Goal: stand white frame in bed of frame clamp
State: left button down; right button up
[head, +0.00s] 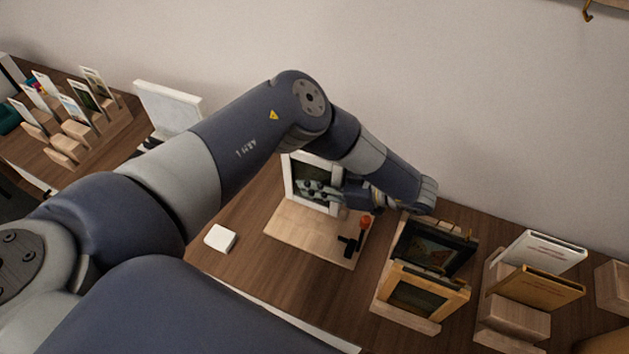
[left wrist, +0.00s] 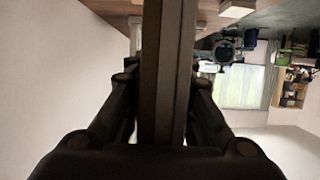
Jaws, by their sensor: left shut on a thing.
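The white frame (head: 289,178) stands about upright at the back of the pale wooden frame clamp (head: 300,235) in the head view. My left gripper (head: 322,190) is shut on the white frame from its right side. In the left wrist view the frame's edge (left wrist: 163,75) runs edge-on between the fingers of my left gripper (left wrist: 163,110). The clamp has a red-tipped handle (head: 366,221) and black metal parts at its right end. The frame's lower edge is partly hidden, and I cannot tell if it touches the clamp's bed. My right gripper is not in view.
A rack with a dark frame and a gold frame (head: 428,292) stands just right of the clamp. Further right, a wooden holder carries books (head: 540,285). A small white block (head: 220,238) lies left of the clamp. A card rack (head: 85,128) stands far left. The wall is close behind.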

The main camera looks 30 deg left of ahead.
pick_arm(q)
jog(key=shift+f+b, duration=1.05)
jog(key=shift+f, duration=0.05)
jog(key=c, duration=1.3)
grip_release()
jog(key=v, duration=1.2)
notch_tip(320, 180, up, 9)
jog(key=p, duration=0.6)
jog(key=shift+p, duration=0.35)
